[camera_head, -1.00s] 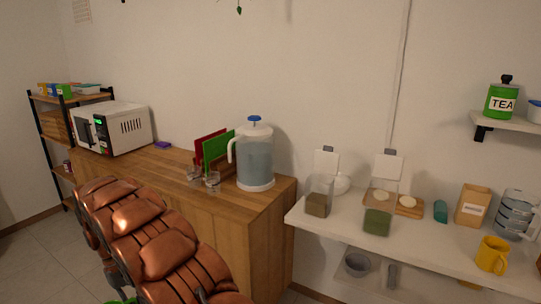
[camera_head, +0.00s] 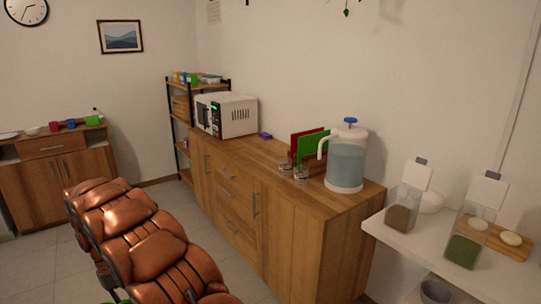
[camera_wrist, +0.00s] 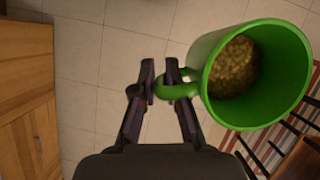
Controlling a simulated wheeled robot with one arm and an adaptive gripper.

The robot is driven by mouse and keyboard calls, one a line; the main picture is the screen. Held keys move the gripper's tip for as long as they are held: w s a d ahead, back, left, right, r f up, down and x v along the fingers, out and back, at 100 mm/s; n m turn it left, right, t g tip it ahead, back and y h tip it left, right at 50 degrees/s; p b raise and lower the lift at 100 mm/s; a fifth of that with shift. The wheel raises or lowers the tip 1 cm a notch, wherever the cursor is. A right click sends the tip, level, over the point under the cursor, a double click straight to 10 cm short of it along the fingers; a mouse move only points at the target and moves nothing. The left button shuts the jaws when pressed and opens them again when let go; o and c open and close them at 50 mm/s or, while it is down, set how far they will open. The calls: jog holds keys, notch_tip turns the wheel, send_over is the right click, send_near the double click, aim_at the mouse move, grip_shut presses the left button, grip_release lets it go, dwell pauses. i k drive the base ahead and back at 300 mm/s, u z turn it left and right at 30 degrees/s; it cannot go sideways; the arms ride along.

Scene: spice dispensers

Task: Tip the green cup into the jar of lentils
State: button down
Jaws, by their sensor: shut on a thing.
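The green cup (camera_wrist: 293,42) is in the wrist view, its mouth facing the camera, with a heap of brownish-yellow grains (camera_wrist: 234,68) inside. My gripper (camera_wrist: 160,83) is shut on the cup's handle. The cup is held over the floor. In the head view only a sliver of green shows at the bottom edge, by my arm. Two clear containers stand on the white counter at the right: one with brown contents (camera_head: 399,217), one with green contents (camera_head: 462,250). I cannot tell from the pictures which one holds lentils.
A wooden cabinet (camera_head: 284,222) carries a water dispenser (camera_head: 347,160), glasses and a microwave (camera_head: 227,115). A white counter (camera_head: 413,247) is at the right. A sideboard (camera_head: 55,185) stands far left with small cups. A striped rug (camera_wrist: 252,138) shows below the cup.

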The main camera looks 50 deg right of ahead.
aim_at(403, 202)
jog(key=k, duration=0.45)
jog(key=z, duration=1.3)
jog(key=i, duration=0.5)
jog(key=u, duration=0.05)
